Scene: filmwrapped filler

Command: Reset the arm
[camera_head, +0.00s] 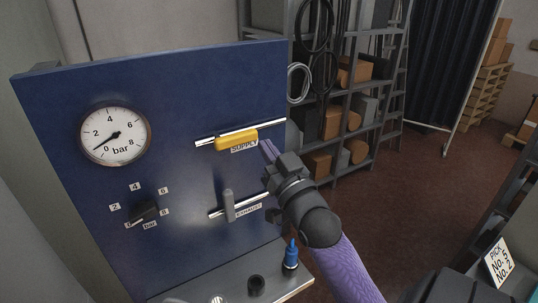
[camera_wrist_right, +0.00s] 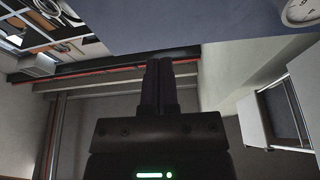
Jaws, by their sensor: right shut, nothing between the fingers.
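My right gripper (camera_head: 268,150) is in front of the blue panel (camera_head: 180,90), close to the right end of the yellow supply handle (camera_head: 236,138). Its fingers are shut with nothing between them. I cannot tell from the head view whether the fingertips touch the handle. In the right wrist view the shut fingers (camera_wrist_right: 159,75) point at the room's upper structure, with no object in them. The panel shows there as a blue-grey surface (camera_wrist_right: 180,25). My left gripper is not in view.
The panel carries a gauge (camera_head: 115,135), a knob (camera_head: 144,212) and a grey exhaust handle (camera_head: 229,206). A shelf rack (camera_head: 386,100) stands behind. Open floor (camera_head: 410,190) lies to the right.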

